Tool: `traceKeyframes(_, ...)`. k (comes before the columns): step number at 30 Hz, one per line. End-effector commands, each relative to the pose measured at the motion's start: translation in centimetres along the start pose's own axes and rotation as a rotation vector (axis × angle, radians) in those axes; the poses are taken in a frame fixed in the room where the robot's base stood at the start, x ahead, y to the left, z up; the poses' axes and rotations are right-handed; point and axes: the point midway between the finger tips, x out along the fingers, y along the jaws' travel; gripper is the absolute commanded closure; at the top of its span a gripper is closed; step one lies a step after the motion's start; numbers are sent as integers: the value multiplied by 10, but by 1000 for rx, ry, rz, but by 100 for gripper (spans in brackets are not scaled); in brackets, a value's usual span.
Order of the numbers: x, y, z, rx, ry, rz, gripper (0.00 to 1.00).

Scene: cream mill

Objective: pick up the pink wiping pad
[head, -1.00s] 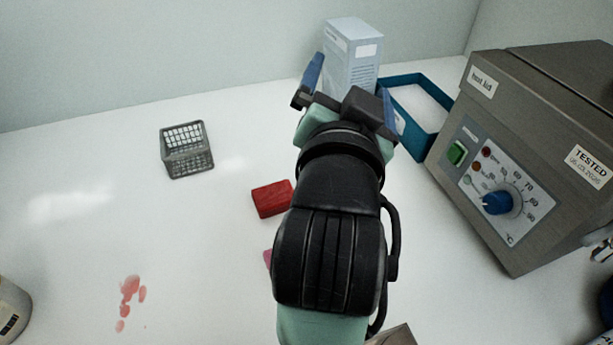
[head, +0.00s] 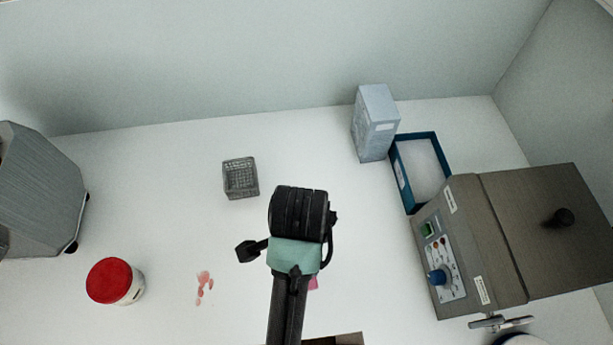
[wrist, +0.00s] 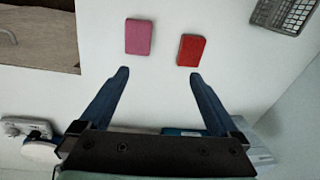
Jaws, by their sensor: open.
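The pink wiping pad (wrist: 139,37) lies flat on the white surface at the upper middle of the wrist view. In the head view only a small pink edge of it (head: 313,283) shows beside my arm, which hides the rest. A red pad (wrist: 191,50) lies just right of it in the wrist view; my arm hides it in the head view. My gripper (wrist: 158,72) is open and empty, its blue fingers spread wide. In the wrist view both pads appear beyond the fingertips, apart from them.
A grey wire basket (head: 241,179) stands at the back. A blue tray (head: 403,186), a pale box (head: 375,125) and a grey heated unit (head: 500,240) stand right. A red-lidded jar (head: 114,281) and red spill (head: 204,286) are left.

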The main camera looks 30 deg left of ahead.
Motion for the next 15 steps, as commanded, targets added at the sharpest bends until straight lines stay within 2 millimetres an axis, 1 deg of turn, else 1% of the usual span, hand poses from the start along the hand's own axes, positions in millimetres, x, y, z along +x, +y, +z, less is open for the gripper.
traceKeyframes(1, -13, 7, 6, 13, -17, 38, 3)
traceKeyframes(5, -15, 20, 14, 38, -41, 97, 3)
traceKeyframes(7, -12, 24, 17, 44, -47, 112, 3)
traceKeyframes(11, 7, 29, 19, 47, -51, 122, 3)
traceKeyframes(15, 34, 32, 20, 46, -50, 122, 3)
